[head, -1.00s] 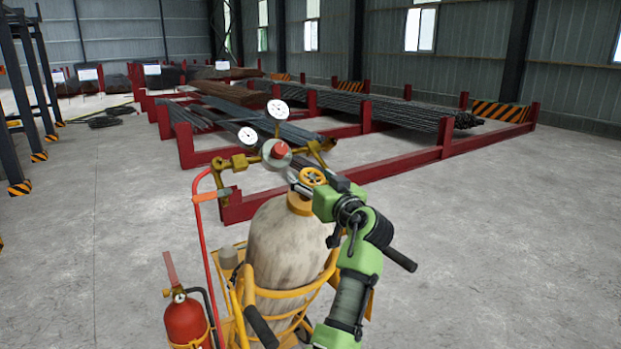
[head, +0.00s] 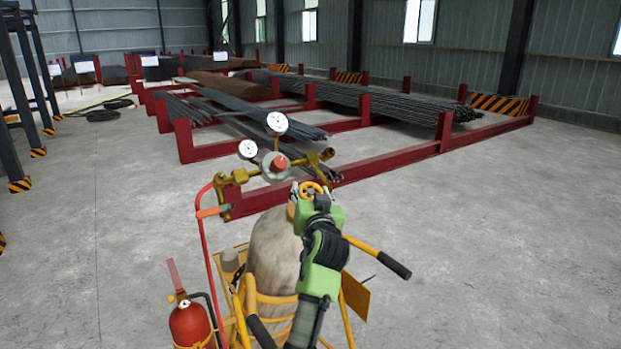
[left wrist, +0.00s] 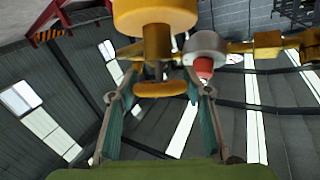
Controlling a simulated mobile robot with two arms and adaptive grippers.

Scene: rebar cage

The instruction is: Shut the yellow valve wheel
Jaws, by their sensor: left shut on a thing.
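The yellow valve wheel (head: 314,187) sits on top of the tall beige gas cylinder (head: 274,250), partly hidden by my left gripper. In the left wrist view the wheel (left wrist: 160,90) appears edge-on between the two fingers, under a yellow cylinder neck. My left gripper (head: 308,190) is at the wheel, shut on it; it also shows in the left wrist view (left wrist: 163,72). The exact finger contact is hard to make out. My green left arm covers the cylinder's right side. My right gripper is in neither current view.
A brass regulator with two white gauges (head: 277,123) and a red knob (head: 280,163) stands close left of the wheel. A yellow cart (head: 362,295) holds the cylinder. A red fire extinguisher (head: 189,325) is at lower left. Red racks (head: 400,165) with steel bars lie behind. Floor at right is clear.

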